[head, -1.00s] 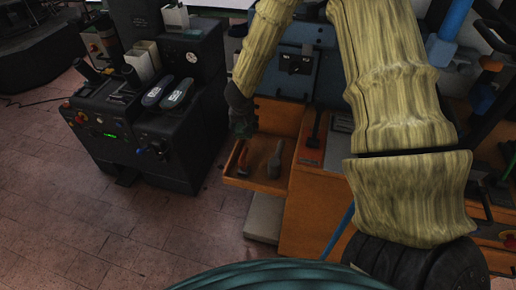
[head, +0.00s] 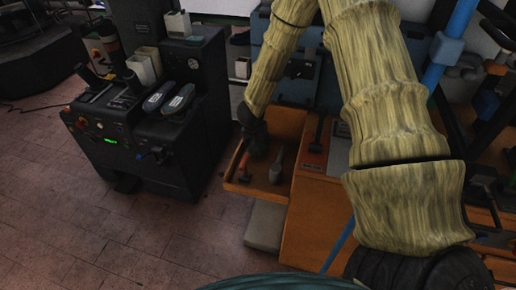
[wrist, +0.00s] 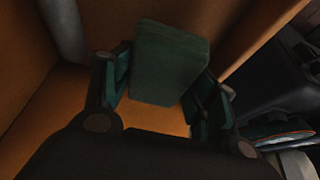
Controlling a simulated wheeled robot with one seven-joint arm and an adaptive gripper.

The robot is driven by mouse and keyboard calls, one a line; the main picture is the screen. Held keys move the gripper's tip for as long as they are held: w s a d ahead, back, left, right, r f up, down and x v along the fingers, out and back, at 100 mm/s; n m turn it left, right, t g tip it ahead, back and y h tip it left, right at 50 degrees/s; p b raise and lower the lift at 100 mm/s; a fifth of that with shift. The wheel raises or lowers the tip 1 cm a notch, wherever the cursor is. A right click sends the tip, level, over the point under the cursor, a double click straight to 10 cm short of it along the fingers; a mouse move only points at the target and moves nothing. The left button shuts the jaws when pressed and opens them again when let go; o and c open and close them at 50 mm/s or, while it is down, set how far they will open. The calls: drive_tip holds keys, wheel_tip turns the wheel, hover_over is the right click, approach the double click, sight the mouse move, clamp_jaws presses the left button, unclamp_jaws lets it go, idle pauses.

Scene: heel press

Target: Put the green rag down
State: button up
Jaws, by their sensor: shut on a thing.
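The green rag (wrist: 172,62) shows in the wrist view as a folded, block-like dark green piece between the two fingers of my gripper (wrist: 163,92). My gripper is shut on it, over the orange floor of a tray. In the head view my gripper (head: 254,138) is at the back left of the orange tray (head: 246,187), low at its rim. The rag cannot be made out there. Whether the rag touches the tray floor I cannot tell.
A red-and-dark tool (head: 243,163) and a grey tool (head: 277,166) lie in the tray. A black machine (head: 160,140) with two shoes on top stands to the left. An orange bench (head: 308,225) is at the right. A grey block (head: 265,226) is below the tray.

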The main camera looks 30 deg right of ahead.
drive_tip(key=shift+f, duration=1.75)
drive_tip(key=shift+f, duration=0.1)
drive_tip(key=o, duration=0.9)
drive_tip(key=v, duration=1.2)
